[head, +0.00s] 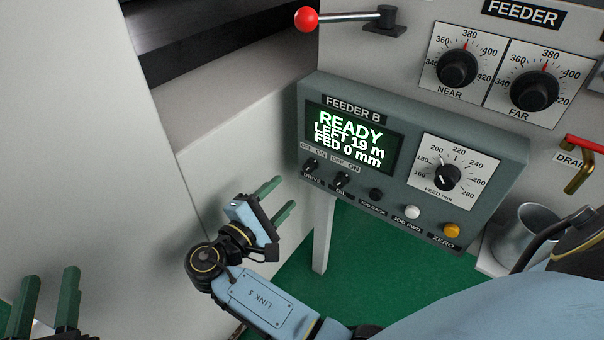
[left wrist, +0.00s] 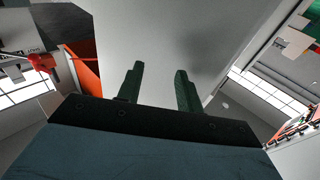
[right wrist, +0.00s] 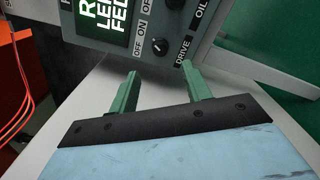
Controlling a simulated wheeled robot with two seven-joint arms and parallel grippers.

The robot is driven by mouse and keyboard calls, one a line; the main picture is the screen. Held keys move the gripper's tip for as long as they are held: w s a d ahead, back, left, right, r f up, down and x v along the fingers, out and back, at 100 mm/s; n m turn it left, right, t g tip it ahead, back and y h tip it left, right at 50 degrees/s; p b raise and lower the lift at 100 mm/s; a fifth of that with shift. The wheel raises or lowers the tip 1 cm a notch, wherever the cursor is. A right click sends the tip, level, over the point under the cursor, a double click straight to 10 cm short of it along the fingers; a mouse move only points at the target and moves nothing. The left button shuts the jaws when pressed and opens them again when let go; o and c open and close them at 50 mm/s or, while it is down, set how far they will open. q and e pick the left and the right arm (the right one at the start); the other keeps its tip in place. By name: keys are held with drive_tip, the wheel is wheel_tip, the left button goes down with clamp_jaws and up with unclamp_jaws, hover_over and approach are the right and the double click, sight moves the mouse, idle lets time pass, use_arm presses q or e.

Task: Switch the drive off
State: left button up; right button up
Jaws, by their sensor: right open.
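The DRIVE switch (head: 311,163) is a small black knob at the lower left of the grey FEEDER B panel (head: 408,158), under OFF and ON labels. Which way it points is too small to tell. It also shows in the right wrist view (right wrist: 160,47), ahead of the fingers. My right gripper (head: 278,199) is open and empty, below and left of the switch, apart from the panel. Its fingers show in the right wrist view (right wrist: 160,88). My left gripper (head: 46,300) is open and empty at the lower left, far from the panel; its fingers show in its wrist view (left wrist: 158,86).
The green display (head: 349,137) reads READY, LEFT 19 m, FED 0 mm. The OIL switch (head: 342,180) sits just right of DRIVE. Further right are buttons, an orange ZERO button (head: 452,230) and the feed dial (head: 447,177). A red-knobbed lever (head: 307,19) juts out above.

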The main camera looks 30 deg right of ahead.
sight(307, 170)
drive_tip(key=b+x, duration=0.1)
drive_tip(key=x, duration=0.6)
drive_tip(key=shift+w+d+f, duration=0.1)
drive_tip(key=shift+w+d, duration=0.05)
drive_tip(key=shift+d, duration=0.2)
use_arm(q)
drive_tip(key=shift+s+d+r+t+h, duration=0.1)
drive_tip(key=shift+s+r+t+h, duration=0.15)
drive_tip(key=shift+r+t, duration=0.5)
drive_tip(key=shift+s+d+r+t+h, duration=0.1)
drive_tip(key=shift+s+r+t+h, duration=0.25)
drive_tip(key=shift+r, duration=0.65)
drive_tip(key=shift+s+r+t+h, duration=0.1)
drive_tip(key=shift+s+r+t, duration=0.1)
drive_tip(key=shift+r+t, duration=0.6)
use_arm(e)
drive_tip(key=shift+w+d, duration=0.25)
drive_tip(key=shift+d, duration=0.25)
use_arm(q)
drive_tip(key=shift+r, duration=0.1)
